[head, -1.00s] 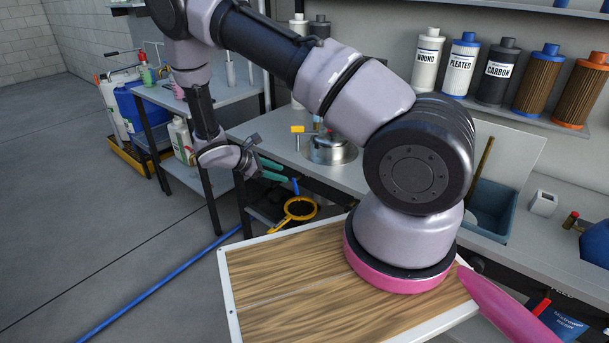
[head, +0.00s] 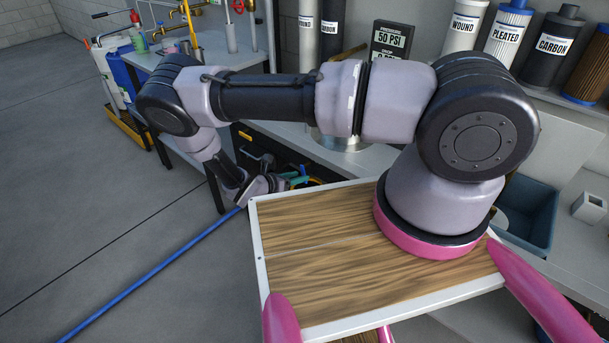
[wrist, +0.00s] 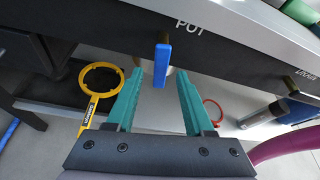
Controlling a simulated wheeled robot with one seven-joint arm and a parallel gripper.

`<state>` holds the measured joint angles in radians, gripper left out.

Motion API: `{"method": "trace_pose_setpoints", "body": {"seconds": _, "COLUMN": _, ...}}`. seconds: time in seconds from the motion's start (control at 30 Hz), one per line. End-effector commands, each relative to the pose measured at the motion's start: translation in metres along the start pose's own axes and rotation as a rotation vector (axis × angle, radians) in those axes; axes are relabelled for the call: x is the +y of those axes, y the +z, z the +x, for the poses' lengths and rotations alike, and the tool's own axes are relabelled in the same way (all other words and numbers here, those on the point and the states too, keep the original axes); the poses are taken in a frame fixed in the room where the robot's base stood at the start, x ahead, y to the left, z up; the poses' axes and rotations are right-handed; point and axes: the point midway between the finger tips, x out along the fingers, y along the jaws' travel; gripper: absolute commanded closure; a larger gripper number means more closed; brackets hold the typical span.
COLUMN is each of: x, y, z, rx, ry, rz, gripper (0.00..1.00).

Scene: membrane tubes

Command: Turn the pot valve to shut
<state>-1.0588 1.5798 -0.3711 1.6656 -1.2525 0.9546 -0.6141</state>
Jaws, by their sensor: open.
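In the wrist view the pot valve's blue lever (wrist: 162,62) hangs straight down from a brass-coloured stem, under the word POT on the bench's front edge. My gripper (wrist: 160,76) is open, with one teal finger on each side of the lever's lower end as seen from the wrist. I cannot tell how deep the lever sits between the fingertips. Nothing is held. In the head view my gripper (head: 291,181) is low by the bench front, mostly behind my wrist, and the lever is not clearly seen. A metal pot (head: 341,141) shows partly behind my arm.
A yellow ring wrench (wrist: 92,94) hangs at the left below the edge. A red ring (wrist: 214,108) and a blue-and-grey cylinder (wrist: 263,118) are lower right. Open floor (head: 100,220) lies left.

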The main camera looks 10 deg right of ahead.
Motion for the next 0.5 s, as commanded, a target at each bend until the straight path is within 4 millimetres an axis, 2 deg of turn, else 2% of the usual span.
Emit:
{"method": "trace_pose_setpoints", "body": {"seconds": 0.1, "x": -0.001, "y": -0.001, "z": 0.019, "rx": 0.001, "ry": -0.002, "rz": -0.001, "gripper": 0.47}}
{"method": "trace_pose_setpoints", "body": {"seconds": 0.2, "x": -0.001, "y": 0.0, "z": 0.029, "rx": 0.0, "ry": -0.002, "rz": 0.001, "gripper": 0.47}}
{"method": "trace_pose_setpoints", "body": {"seconds": 0.5, "x": 0.0, "y": 0.0, "z": 0.037, "rx": 0.001, "ry": 0.001, "rz": 0.0, "gripper": 0.47}}
